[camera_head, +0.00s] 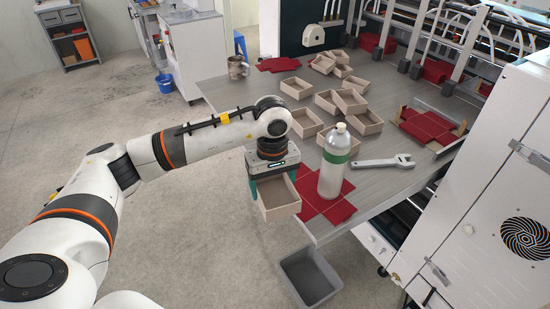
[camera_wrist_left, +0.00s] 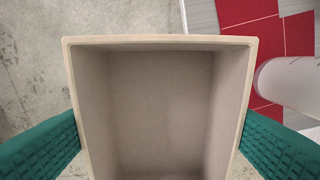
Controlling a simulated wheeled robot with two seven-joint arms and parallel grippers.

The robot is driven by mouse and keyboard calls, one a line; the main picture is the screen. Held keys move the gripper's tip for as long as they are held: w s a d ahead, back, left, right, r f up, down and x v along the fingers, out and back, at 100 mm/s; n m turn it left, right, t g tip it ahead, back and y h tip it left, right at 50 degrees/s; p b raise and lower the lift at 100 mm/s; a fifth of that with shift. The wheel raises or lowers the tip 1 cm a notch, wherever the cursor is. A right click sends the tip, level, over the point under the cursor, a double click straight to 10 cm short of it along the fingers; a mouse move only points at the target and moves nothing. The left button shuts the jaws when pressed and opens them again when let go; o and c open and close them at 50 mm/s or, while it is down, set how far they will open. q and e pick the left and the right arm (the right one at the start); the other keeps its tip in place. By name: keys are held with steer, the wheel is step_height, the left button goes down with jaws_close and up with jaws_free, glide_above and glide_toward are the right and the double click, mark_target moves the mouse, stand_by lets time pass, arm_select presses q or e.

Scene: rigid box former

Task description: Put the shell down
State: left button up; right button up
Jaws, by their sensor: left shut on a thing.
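A grey-beige open box shell (camera_head: 278,198) is held in my left gripper (camera_head: 273,183) at the table's near left edge. In the left wrist view the same shell (camera_wrist_left: 160,110) faces the camera with its open side, and the green fingers press on its two opposite sides. The shell appears to be over or just past the table edge, with floor showing on its left; its height above the table is hard to judge. My right gripper is not in view.
A red cross-shaped sheet (camera_head: 335,205) lies right of the shell, with a bottle (camera_head: 334,165) standing on it. A wrench (camera_head: 385,162) lies farther right. Several similar shells (camera_head: 305,122) stand behind on the table (camera_head: 220,92). A grey bin (camera_head: 308,278) is on the floor below.

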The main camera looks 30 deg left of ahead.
arm_select(q)
steer(key=s+d+f+m, duration=0.3)
steer(key=s+f+m, duration=0.2)
steer(key=s+f, duration=0.2)
steer(key=s+d+f+m, duration=0.3)
steer(key=s+f+m, duration=0.1)
steer(key=s+f, duration=0.3)
steer(key=shift+s+d+f+m, duration=0.15)
steer(key=shift+s+d+m, duration=0.2)
steer(key=shift+s, duration=0.5)
steer(key=shift+a, duration=0.1)
